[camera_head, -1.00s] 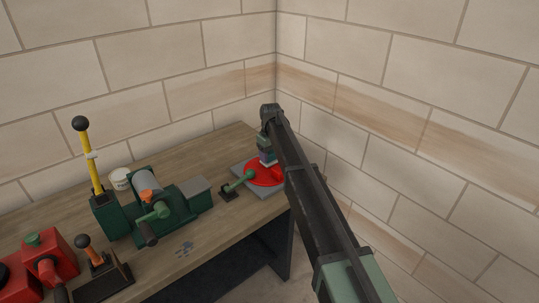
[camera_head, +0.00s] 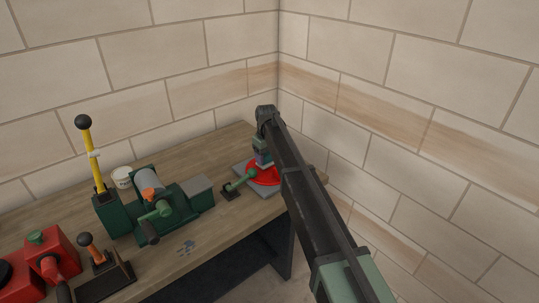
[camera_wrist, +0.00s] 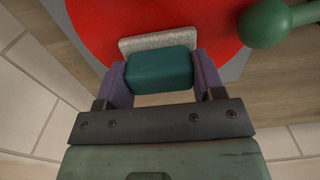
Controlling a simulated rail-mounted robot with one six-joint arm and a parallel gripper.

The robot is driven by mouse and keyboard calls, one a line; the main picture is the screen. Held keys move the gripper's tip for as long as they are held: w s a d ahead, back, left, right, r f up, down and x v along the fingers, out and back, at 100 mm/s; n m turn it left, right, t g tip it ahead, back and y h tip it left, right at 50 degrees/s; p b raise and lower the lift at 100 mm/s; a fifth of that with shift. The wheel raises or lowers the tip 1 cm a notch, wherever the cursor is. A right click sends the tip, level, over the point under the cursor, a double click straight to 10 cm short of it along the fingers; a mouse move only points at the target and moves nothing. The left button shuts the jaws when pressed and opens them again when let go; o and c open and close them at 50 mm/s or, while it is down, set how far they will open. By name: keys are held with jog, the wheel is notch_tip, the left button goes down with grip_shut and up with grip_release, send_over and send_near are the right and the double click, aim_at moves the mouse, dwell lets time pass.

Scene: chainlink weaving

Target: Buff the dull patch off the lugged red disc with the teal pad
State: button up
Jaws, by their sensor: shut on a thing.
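The red disc (camera_head: 268,177) lies on a grey plate at the bench's far right corner, partly hidden by my arm in the head view. It fills the top of the wrist view (camera_wrist: 105,28). My gripper (camera_wrist: 163,80) is shut on the teal pad (camera_wrist: 162,68), one purple finger on each side. A pale grey layer (camera_wrist: 160,41) shows along the pad's far edge, over the disc. I cannot tell whether it touches the disc. No dull patch can be made out. A green rounded part (camera_wrist: 264,24) sits at the disc's right in the wrist view.
A green arm (camera_head: 240,181) on a small dark base reaches to the disc's left edge. A green machine with a crank (camera_head: 160,208), a yellow lever (camera_head: 90,155), a white cup (camera_head: 122,177) and red equipment (camera_head: 52,258) stand further left. Brick walls (camera_head: 400,100) close off the corner.

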jog(key=shift+s+a, duration=0.3)
jog(key=shift+a, duration=0.05)
jog(key=shift+w+d, duration=0.1)
jog(key=shift+w+d+f, duration=0.1)
jog(key=shift+w+d, duration=0.95)
jog(key=shift+d, duration=0.1)
jog(key=shift+w+d, duration=0.1)
jog(key=shift+d, duration=0.05)
jog(key=shift+w+d, duration=0.1)
